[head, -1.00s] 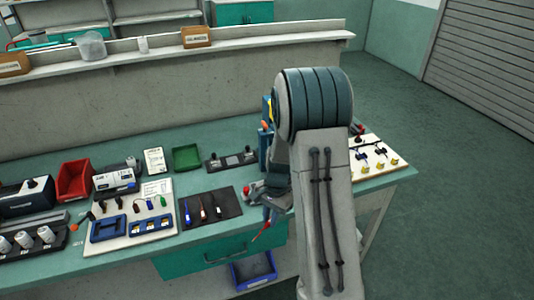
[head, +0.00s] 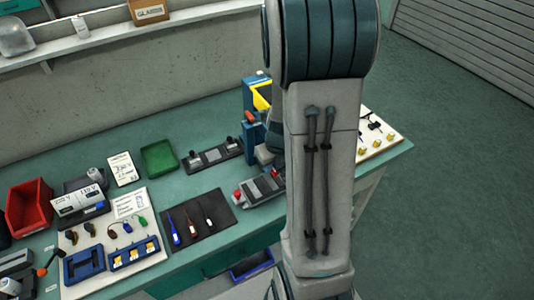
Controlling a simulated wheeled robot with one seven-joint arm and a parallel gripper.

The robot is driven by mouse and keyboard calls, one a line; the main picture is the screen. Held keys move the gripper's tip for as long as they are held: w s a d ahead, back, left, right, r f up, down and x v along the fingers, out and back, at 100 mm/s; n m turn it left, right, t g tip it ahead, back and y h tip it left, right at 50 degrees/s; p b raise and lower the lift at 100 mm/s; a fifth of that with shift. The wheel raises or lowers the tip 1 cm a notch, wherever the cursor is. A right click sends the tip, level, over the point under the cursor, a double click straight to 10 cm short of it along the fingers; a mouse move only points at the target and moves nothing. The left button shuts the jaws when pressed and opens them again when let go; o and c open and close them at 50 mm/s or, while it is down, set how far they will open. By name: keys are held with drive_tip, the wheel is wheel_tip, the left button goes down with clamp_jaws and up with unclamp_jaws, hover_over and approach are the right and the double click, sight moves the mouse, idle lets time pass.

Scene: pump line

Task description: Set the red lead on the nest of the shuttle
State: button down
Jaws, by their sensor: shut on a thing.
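The shuttle looks like the dark grey block (head: 262,188) with a red knob at its left end, near the front edge of the bench. My gripper (head: 272,164) shows only in part, at the left edge of my arm, above the right end of that block. Its fingers are mostly hidden. A small red piece, likely the red lead (head: 275,172), shows just under it at the block's right end. Whether it touches the nest cannot be told. The nest itself is hard to make out behind my arm.
A blue upright fixture (head: 249,95) with a yellow part stands behind the block. A black strip with knobs (head: 212,156) lies to its left. A dark mat (head: 222,220) holds slim tools. A green tray (head: 158,158), a red bin (head: 30,208) and a white board (head: 400,140) stand around.

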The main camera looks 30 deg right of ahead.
drive_tip(key=shift+w+m, duration=0.1)
drive_tip(key=shift+m, duration=0.2)
drive_tip(key=b, duration=0.5)
hover_over(271, 184)
wheel_tip(271, 184, down, 4)
drive_tip(key=shift+d+f, duration=0.1)
drive_tip(key=shift+f, duration=0.55)
drive_tip(key=shift+f, duration=0.35)
idle(0.9)
drive_tip(key=shift+s+f, duration=0.3)
drive_tip(key=shift+f, duration=0.1)
idle(0.5)
